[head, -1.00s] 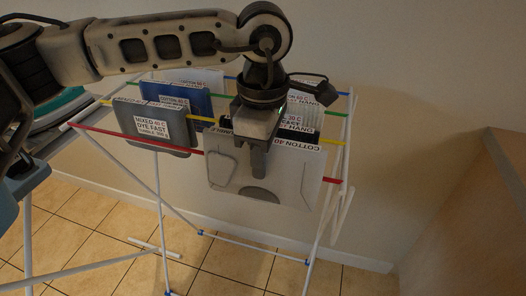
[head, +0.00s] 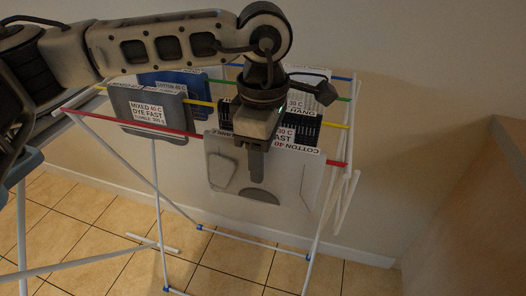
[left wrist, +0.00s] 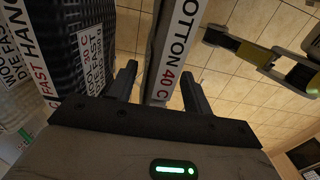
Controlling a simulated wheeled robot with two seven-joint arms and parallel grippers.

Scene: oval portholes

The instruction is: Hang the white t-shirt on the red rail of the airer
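The white t-shirt (head: 300,180), labelled COTTON 40 C, lies along the red rail (head: 150,128) of the airer, with its front panel hanging down on the near side. The red rail shows at both sides of the shirt and is hidden behind it in between. My left gripper (head: 256,165) points down over the shirt's top edge. In the left wrist view its two fingers (left wrist: 158,80) stand apart on either side of the shirt's edge (left wrist: 166,55), with gaps visible.
A grey garment (head: 150,108) hangs on the red rail to the left. A blue garment (head: 180,82) and dark garments (head: 303,132) hang on rails behind. A wooden surface (head: 465,200) stands at the right. Tiled floor shows below.

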